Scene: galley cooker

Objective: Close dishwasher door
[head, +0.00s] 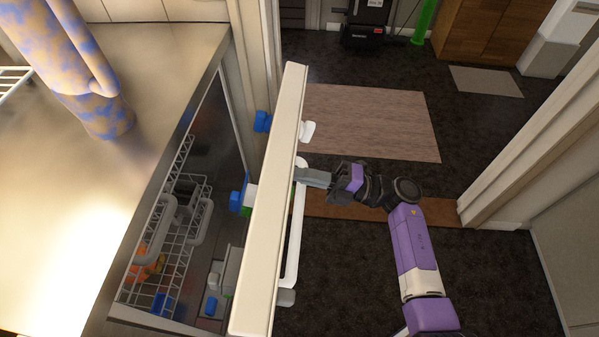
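The dishwasher door (270,200) stands open, seen from above along its cream top edge. A gap shows between it and the dishwasher's interior on the left. A long white bar handle (292,240) is on the door's right, outer face. My gripper (308,176) is to the right of the door, its grey fingers pointing left at the upper part of the handle. I cannot tell whether they touch it or are closed around it. The dishwasher rack (165,235), of grey wire, is visible inside with orange and blue items.
A metal counter (60,190) with a blue-and-tan patterned object (75,70) is at the left. A pale mat (370,120) lies on the dark floor beyond. A wall edge (535,130) stands at the right. The dark floor between door and wall is open around my arm.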

